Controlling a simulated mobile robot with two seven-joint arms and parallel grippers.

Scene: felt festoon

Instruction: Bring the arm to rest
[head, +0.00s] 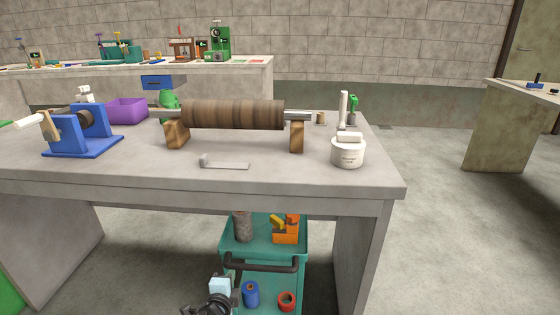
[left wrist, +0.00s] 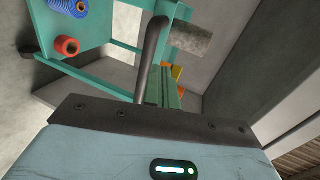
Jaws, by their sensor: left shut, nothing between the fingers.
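My left gripper (head: 214,298) shows at the bottom of the head view, in front of the teal cart and below the table's front edge. Its light-blue body and dark joint parts show there, but its fingertips are hard to make out. The gripper is shut with nothing held. In the left wrist view, the light-blue casing with a green status light and a dark plate fills the lower part. My right gripper is in neither view.
The teal cart (head: 264,250) stands under the grey table (head: 130,176), carrying a blue spool (head: 251,294), a red spool (head: 287,301) and orange blocks (head: 287,230). A brown roller (head: 232,114), white jar (head: 347,152) and blue stand (head: 85,140) are on the table. Floor at right is open.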

